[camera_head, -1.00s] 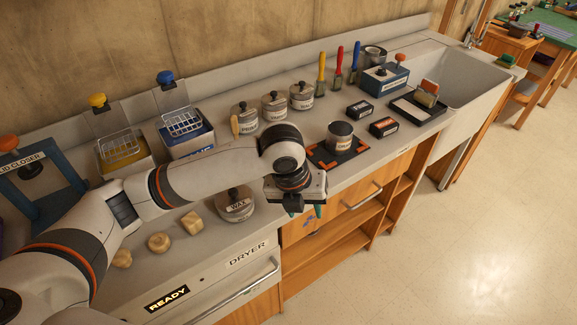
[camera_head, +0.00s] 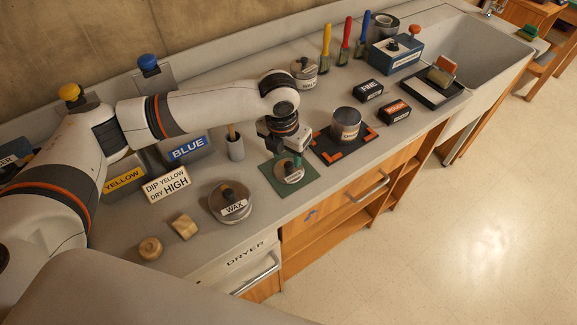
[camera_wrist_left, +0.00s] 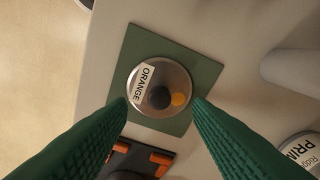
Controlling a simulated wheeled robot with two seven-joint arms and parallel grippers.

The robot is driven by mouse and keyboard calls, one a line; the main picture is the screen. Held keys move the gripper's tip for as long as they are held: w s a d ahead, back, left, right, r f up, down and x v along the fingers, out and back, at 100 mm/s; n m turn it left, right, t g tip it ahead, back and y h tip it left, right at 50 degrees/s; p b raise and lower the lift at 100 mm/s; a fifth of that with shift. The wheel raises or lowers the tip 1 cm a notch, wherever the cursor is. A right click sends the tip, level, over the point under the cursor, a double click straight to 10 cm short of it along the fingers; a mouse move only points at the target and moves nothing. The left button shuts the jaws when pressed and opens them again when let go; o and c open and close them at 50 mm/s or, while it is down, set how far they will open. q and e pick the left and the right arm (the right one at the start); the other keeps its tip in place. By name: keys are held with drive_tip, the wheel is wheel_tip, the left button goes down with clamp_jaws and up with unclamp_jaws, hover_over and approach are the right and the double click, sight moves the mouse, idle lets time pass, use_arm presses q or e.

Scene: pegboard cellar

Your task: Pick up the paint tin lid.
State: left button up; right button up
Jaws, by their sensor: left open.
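The paint tin lid (camera_head: 289,172) is a round metal disc with a dark knob, lying on a green mat (camera_head: 270,180) near the counter's front edge. In the wrist view the lid (camera_wrist_left: 152,72) has an ORANGE label and an orange dot, and the green mat (camera_wrist_left: 190,50) shows around it. My left gripper (camera_head: 290,158) is over the lid, pointing down. In the wrist view its green fingers (camera_wrist_left: 161,101) are open and empty, with tips either side of the lid's lower part. Whether they touch it I cannot tell. My right gripper is not in view.
An open-looking paint tin (camera_head: 346,124) stands on a black mat with orange corners (camera_head: 328,150), right of the green mat. A WAX tin (camera_head: 230,202) stands to the left. A grey cup (camera_head: 235,147) is behind left. Black boxes (camera_head: 368,91) are farther right.

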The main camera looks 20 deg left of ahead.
sight(289, 164)
use_arm(q)
drive_tip(key=f, duration=0.3)
drive_tip(key=shift+w+d+f+p, duration=0.1)
drive_tip(key=shift+w+f+p, duration=0.15)
drive_tip(key=shift+p, duration=0.15)
drive_tip(key=shift+f, duration=0.3)
drive_tip(key=shift+c, duration=0.5)
drive_tip(key=c, duration=0.9)
clamp_jaws()
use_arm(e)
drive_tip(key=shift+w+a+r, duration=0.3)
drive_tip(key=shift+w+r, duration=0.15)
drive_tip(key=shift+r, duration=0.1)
